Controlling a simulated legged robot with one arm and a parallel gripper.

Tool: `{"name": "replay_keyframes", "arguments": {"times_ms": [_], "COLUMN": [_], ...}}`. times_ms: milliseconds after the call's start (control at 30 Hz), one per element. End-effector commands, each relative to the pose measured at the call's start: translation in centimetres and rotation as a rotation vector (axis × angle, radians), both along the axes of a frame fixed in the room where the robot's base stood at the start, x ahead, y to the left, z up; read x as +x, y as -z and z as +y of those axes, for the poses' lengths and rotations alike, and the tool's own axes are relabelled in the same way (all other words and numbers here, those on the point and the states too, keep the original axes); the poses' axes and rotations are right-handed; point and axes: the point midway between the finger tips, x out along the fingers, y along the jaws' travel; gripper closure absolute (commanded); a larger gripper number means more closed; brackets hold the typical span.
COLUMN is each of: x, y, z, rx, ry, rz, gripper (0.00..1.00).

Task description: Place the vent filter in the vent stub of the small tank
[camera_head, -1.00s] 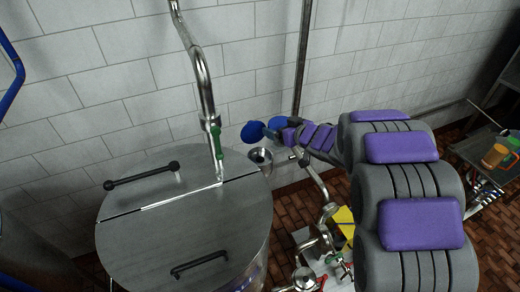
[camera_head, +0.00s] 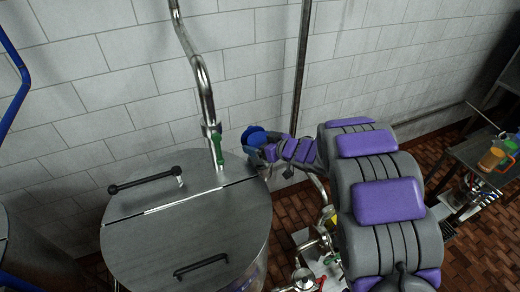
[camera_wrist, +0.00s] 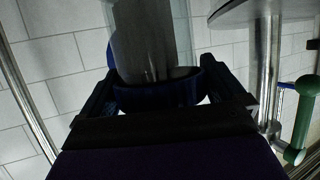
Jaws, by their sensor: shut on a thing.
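The vent filter (camera_head: 254,136), with a round blue end, is beside the far right rim of the small tank (camera_head: 190,222), over where the vent stub is. My gripper (camera_head: 265,152) reaches in from the right and is shut on the filter. In the wrist view, the jaws (camera_wrist: 165,100) close around a dark blue ring of the filter (camera_wrist: 158,92), with a grey cylinder (camera_wrist: 150,40) beyond it. The vent stub is hidden in the head view behind the filter and gripper. I cannot tell whether the filter is in the stub or just above it.
A vertical steel pipe (camera_head: 205,90) with a green valve handle (camera_head: 218,149) rises close to the left of the filter. Another thin pipe (camera_head: 302,70) stands by the tiled wall. Black handles (camera_head: 201,265) are on the lid. Pipework (camera_head: 310,260) stands right of the tank.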

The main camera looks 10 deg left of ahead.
Motion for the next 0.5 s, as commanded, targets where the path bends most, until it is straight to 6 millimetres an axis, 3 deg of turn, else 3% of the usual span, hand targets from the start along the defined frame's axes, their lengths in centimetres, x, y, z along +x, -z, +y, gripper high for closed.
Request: {"name": "replay_keyframes", "arguments": {"times_ms": [167,500], "x": [0.0,0.0], "y": [2.7,2.8], "z": [0.2,0.1], "rx": [-0.001,-0.001], "ry": [0.001,0.001], "rz": [0.005,0.003], "gripper": [0.36,0.36]}}
